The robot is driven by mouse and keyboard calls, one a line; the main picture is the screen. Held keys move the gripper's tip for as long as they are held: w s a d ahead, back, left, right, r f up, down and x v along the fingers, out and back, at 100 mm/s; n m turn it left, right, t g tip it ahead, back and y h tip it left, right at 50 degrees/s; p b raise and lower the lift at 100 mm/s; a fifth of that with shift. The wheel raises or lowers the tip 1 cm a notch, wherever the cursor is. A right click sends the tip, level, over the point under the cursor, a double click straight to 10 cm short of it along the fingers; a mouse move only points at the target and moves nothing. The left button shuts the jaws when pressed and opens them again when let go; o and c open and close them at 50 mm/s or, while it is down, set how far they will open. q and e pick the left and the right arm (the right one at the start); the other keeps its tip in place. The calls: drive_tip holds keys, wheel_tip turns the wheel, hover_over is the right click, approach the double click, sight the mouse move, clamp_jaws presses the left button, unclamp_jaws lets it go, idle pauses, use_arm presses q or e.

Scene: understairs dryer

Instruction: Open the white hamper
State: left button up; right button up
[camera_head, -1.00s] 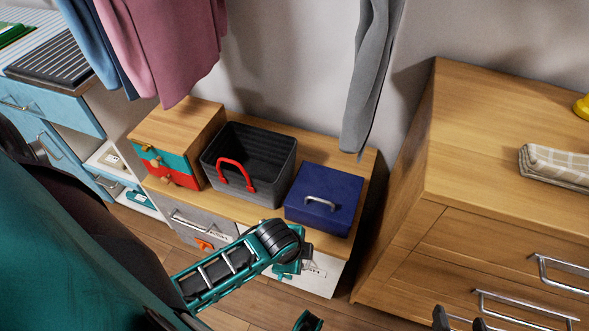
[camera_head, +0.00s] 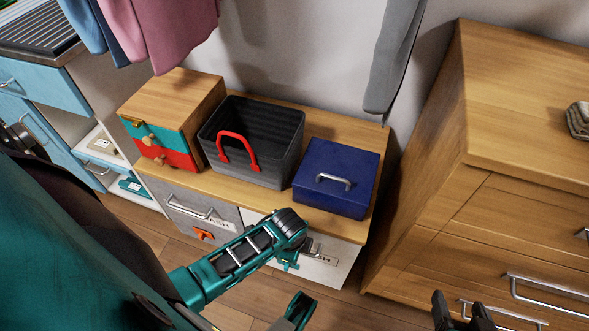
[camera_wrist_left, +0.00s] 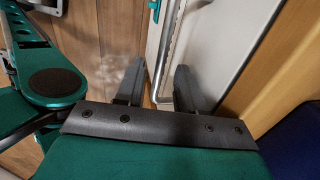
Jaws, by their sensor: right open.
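The white hamper (camera_head: 334,273) is the white front under the right half of the wooden bench; it looks shut. My left forearm covers part of it. In the left wrist view its white panel (camera_wrist_left: 218,45) and silver bar handle (camera_wrist_left: 170,35) show close up. My left gripper (camera_wrist_left: 158,70) is open, its two dark fingers apart on either side of the handle's line; I cannot tell whether they touch it. In the head view those fingers are hidden behind the arm. My right gripper (camera_head: 461,314) is open and empty at the bottom right, before the wooden dresser.
A grey hamper front (camera_head: 180,193) with an orange tag is left of the white one. On the bench (camera_head: 232,188) stand a small drawer box (camera_head: 172,100), a dark basket (camera_head: 286,164) and a blue box (camera_head: 335,178). A wooden dresser (camera_head: 520,140) stands right.

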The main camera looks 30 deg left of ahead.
use_arm(q)
drive_tip(key=shift+f, duration=0.3)
drive_tip(key=shift+c, duration=0.4)
clamp_jaws()
